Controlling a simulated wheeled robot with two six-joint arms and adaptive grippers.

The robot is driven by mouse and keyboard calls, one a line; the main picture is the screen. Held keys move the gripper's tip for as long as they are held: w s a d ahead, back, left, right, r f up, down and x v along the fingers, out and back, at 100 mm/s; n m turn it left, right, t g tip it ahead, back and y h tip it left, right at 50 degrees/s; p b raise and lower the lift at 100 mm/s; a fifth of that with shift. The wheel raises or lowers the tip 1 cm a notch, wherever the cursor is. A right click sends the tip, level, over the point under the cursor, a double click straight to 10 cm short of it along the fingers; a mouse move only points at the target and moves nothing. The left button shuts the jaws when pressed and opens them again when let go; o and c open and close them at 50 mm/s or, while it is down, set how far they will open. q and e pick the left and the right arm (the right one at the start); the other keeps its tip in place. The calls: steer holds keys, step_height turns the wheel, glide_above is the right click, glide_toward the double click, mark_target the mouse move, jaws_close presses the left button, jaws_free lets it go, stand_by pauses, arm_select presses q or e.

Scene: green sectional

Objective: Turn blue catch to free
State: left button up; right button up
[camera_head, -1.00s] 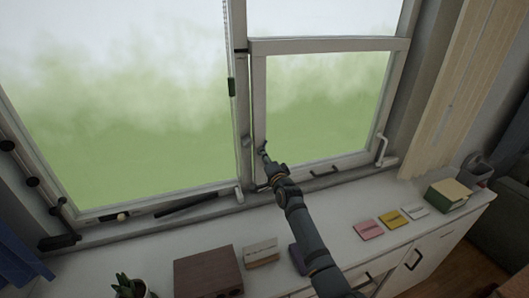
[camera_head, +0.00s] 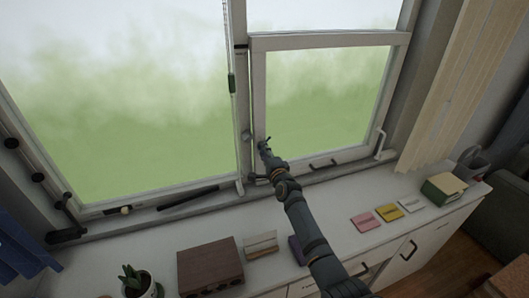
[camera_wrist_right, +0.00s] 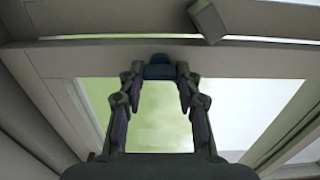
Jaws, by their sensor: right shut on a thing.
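The blue catch (camera_wrist_right: 158,71) is a small dark-blue piece on the pale window frame, between my fingertips in the right wrist view. My right gripper (camera_wrist_right: 158,76) is shut on it, one finger on each side. In the head view my right gripper (camera_head: 265,148) is at the left upright of the small right-hand window, and it largely hides the catch there. Whether the catch sits at free cannot be read. My left gripper is not in view.
A grey catch (camera_wrist_right: 207,20) sits on the neighbouring frame, close beside my gripper. A white handle (camera_head: 380,144) is on the window's right side. Below, the white cabinet top holds a brown box (camera_head: 210,266), a plant (camera_head: 133,278) and coloured cards (camera_head: 388,212).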

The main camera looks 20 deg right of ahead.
steer(key=o, duration=1.2)
steer(key=shift+c, duration=0.2)
steer(key=s, duration=1.2)
steer(key=shift+d, duration=0.2)
